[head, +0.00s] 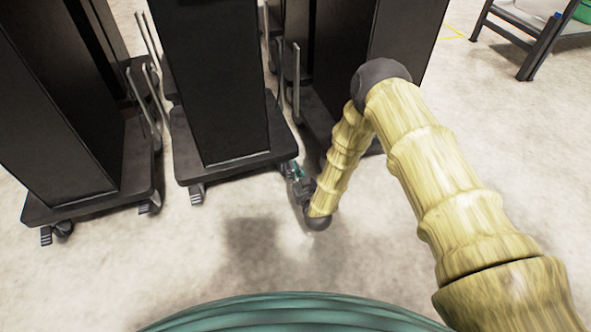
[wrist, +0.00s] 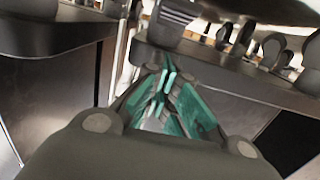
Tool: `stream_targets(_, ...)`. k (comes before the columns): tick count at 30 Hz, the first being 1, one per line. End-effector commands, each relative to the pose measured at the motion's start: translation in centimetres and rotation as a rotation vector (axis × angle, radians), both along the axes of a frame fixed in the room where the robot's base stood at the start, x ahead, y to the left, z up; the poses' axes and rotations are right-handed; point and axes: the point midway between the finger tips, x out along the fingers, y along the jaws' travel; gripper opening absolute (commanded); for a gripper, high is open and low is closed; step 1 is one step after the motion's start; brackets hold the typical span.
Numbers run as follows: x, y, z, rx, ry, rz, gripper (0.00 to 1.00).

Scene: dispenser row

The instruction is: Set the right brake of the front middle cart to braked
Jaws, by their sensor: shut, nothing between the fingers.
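The front middle cart (head: 213,90) is a tall black cabinet on a dark flat base, in the middle of the head view. A caster with a brake pedal (head: 196,193) shows under its front left corner. The right brake cannot be made out; my gripper is at that corner and covers it. My gripper (head: 296,172) has teal fingers, low beside the base's front right corner. In the wrist view its fingers (wrist: 165,88) are together and hold nothing. Whether they touch the brake cannot be told.
Another black cart (head: 45,110) stands to the left, with casters (head: 57,232) at its front. A third black cart (head: 345,65) stands to the right, partly behind my arm. The wrist view shows dark cart bases (wrist: 215,68) and casters (wrist: 273,47). Floor in front is clear.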

Motion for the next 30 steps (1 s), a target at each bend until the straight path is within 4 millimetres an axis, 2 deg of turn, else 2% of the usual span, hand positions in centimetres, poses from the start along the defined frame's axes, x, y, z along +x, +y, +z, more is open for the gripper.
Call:
stream_targets(1, -0.4, -0.1, 0.7, -0.001, 0.002, 0.001, 0.0)
stream_targets(9, -5.4, -1.9, 0.4, 0.0, 0.002, -0.001, 0.0)
stream_targets(15, -8.1, -2.8, 0.2, 0.0, 0.002, -0.002, 0.0)
stream_targets(21, -9.4, -3.2, 0.0, 0.001, 0.0, -0.002, 0.0)
stream_targets(30, -9.5, -3.2, -0.1, 0.0, -0.001, -0.001, 0.0)
